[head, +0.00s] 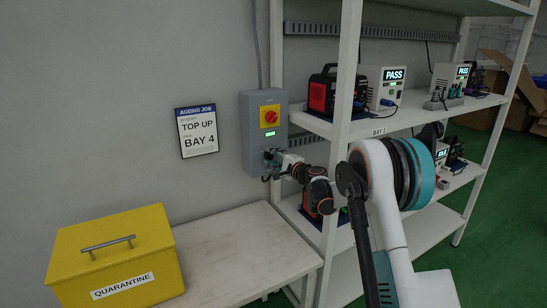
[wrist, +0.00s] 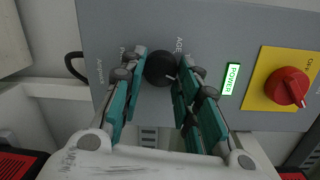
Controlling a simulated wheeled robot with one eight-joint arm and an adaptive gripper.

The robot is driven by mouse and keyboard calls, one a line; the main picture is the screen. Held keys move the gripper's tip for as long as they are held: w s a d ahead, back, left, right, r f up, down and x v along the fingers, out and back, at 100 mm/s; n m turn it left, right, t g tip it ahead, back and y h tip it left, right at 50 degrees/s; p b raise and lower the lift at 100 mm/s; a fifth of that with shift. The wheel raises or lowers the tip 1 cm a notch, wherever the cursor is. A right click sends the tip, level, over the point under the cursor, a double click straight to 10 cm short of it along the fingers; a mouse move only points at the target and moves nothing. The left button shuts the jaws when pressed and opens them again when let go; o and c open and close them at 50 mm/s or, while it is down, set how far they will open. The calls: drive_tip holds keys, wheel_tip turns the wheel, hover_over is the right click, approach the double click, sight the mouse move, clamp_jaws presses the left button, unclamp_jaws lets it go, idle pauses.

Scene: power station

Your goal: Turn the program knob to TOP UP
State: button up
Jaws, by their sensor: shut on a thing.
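The black round program knob (wrist: 160,68) is on the grey control box (head: 252,140), and a small pale pointer mark shows at its lower right in the wrist view. The label AGE stands just above the knob; another label at its left is mostly covered by a finger. My gripper (wrist: 164,76) has its two teal-padded fingers on either side of the knob, shut on it.
A red rotary switch (head: 270,117) on a yellow plate and a lit green POWER display (wrist: 231,78) are beside the knob. A sign (head: 197,130) reads TOP UP, BAY 4. A yellow QUARANTINE box (head: 120,257) stands on a bench; shelves with devices are at right.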

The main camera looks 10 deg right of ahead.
drive_tip(key=shift+n+p, duration=0.35)
drive_tip(key=shift+n, duration=1.65)
drive_tip(key=shift+a, duration=0.1)
drive_tip(key=o, duration=1.1)
drive_tip(key=shift+c, duration=0.2)
drive_tip(key=v, duration=1.2)
drive_tip(key=shift+r, duration=0.2)
drive_tip(key=shift+s+a, duration=0.1)
drive_tip(key=shift+a, duration=0.05)
